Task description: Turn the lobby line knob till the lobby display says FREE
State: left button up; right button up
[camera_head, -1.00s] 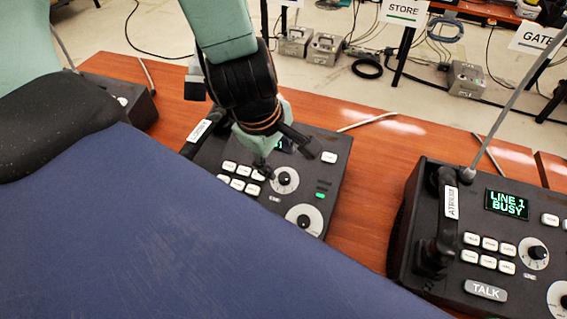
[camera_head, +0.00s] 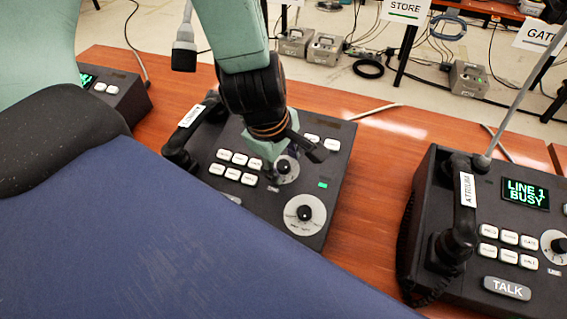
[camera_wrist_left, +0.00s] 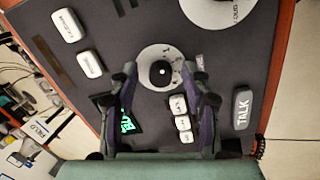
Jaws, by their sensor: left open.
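The middle phone (camera_head: 335,185) is a dark console with white buttons, a small upper knob (camera_head: 284,167) and a larger lower dial (camera_head: 304,213). Its handset label (camera_head: 191,115) is too small to read surely. My left gripper (camera_head: 296,158) is open over the upper knob and hides this phone's display in the head view. In the left wrist view the open fingers stand either side of the black knob (camera_wrist_left: 160,73) on its pale disc; contact cannot be told. My right gripper is not in view.
A phone labelled ATRIUM (camera_head: 508,245) stands at right, its display reading LINE 1 BUSY. Another phone (camera_head: 115,100) is at far left. The brown table (camera_head: 370,175) is clear between the middle and right phones. Grey boxes (camera_head: 325,48) and cables lie beyond.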

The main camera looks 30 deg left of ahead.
pick_arm(q)
jog(key=shift+s+a, duration=0.1)
jog(key=shift+s, duration=0.05)
jog(key=shift+c, duration=0.2)
jog(key=shift+c, duration=0.8)
jog(key=c, duration=0.4)
grip_shut()
jog(key=shift+r, duration=0.1)
jog(key=m+p, duration=0.3)
jog(key=shift+r+m, duration=0.1)
jog(key=shift+m, duration=0.3)
jog(key=shift+w+m+p, duration=0.2)
jog(key=shift+m+p, duration=1.3)
jog(key=shift+m, duration=0.5)
